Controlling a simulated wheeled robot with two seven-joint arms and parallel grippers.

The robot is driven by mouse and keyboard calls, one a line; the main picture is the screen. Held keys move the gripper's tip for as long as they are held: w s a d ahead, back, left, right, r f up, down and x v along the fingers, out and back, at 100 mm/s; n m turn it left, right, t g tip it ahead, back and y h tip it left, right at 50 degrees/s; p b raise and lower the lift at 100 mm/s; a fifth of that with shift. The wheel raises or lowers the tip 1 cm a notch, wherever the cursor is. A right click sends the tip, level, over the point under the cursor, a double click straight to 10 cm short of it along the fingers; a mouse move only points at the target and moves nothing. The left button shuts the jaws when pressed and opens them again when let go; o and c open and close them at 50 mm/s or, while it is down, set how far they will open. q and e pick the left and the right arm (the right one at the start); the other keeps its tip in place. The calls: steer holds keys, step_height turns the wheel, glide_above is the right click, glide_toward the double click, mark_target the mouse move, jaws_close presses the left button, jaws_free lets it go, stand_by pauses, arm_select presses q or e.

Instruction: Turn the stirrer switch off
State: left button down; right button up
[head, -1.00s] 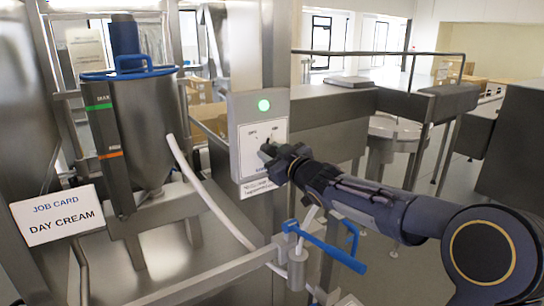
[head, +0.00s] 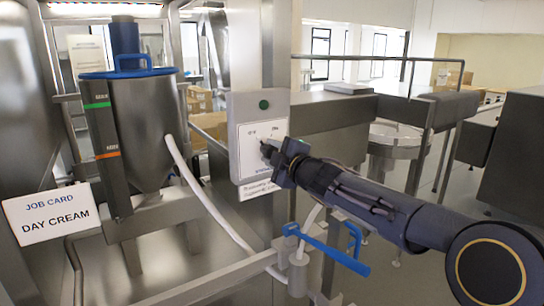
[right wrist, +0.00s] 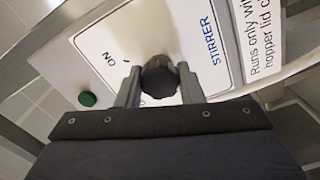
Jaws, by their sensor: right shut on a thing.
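The stirrer switch is a black round knob (right wrist: 160,76) on a white plate lettered STIRRER, and it shows in the right wrist view between my fingers. The grey switch box (head: 237,112) is fixed to a steel post in the head view. Its lamp (head: 263,104) is dark green and unlit; it also shows in the right wrist view (right wrist: 88,99). My right gripper (head: 269,150) is at the plate, shut on the knob, and hides most of it in the head view. The knob's pointer direction cannot be made out. My left gripper is not in view.
A steel hopper (head: 142,125) with a blue lid (head: 128,72) stands left of the box. A DAY CREAM job card (head: 50,214) is at the lower left. A blue-handled valve (head: 325,248) and a white hose (head: 205,195) are below the box.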

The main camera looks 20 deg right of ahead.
steer(key=shift+n, duration=0.6)
steer(key=o, duration=1)
steer(key=s+d, duration=0.1)
steer(key=s, duration=0.6)
steer(key=shift+s, duration=0.35)
